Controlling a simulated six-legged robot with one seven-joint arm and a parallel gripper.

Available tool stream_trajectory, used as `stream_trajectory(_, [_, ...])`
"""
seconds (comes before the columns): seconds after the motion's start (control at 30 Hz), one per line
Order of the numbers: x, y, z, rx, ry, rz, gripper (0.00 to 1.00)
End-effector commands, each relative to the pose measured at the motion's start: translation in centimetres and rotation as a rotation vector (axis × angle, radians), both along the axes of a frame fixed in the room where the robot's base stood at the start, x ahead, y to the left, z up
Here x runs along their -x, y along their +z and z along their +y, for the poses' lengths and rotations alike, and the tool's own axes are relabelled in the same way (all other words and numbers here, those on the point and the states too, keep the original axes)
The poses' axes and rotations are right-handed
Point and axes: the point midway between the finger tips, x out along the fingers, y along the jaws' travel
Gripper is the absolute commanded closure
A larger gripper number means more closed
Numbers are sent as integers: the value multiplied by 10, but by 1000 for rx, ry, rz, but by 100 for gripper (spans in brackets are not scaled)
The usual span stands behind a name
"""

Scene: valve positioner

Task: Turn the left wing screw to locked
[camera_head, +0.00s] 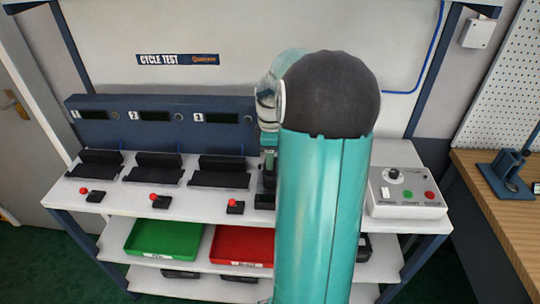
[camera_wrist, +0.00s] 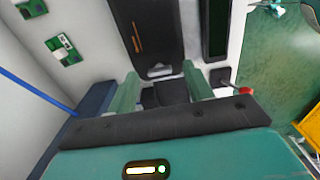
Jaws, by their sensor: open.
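I cannot clearly make out the left wing screw in either view. In the wrist view my gripper (camera_wrist: 160,71) is open, with its two pale green fingers spread apart. Between and beyond the fingertips is the lower end of a dark unit (camera_wrist: 148,30) with an orange-brown stripe. A small grey piece (camera_wrist: 159,71) sits at that end; I cannot tell whether it is a wing screw. A dark block (camera_wrist: 171,92) shows between the fingers, and contact cannot be told.
A red-knobbed lever (camera_wrist: 244,90) stands close to the right finger. A blue cable (camera_wrist: 40,92) runs at left. On the bench (camera_head: 145,207) are several test stations, a control box (camera_head: 405,194) at right, and green (camera_head: 163,241) and red (camera_head: 243,246) trays below.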

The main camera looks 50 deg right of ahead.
Motion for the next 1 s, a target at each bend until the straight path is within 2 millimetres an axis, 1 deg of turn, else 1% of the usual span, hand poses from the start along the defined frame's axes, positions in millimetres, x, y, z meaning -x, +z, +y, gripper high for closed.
stream_trajectory(0.1, [-1,-7,0,-1,0,0,49])
stream_trajectory(0.33, [-3,-7,0,-1,0,-1,49])
stream_trajectory(0.37, [-3,-7,0,-1,0,-1,51])
stream_trajectory(0.5, [-2,-7,0,-1,0,-1,79])
stream_trajectory(0.57, [-2,-7,0,-1,0,-1,90])
stream_trajectory(0.6, [-2,-7,0,-1,-1,-1,94])
stream_trajectory(0.83, [-2,-7,0,0,-14,0,94])
stream_trajectory(1.0, [-2,-7,0,1,-63,-1,94])
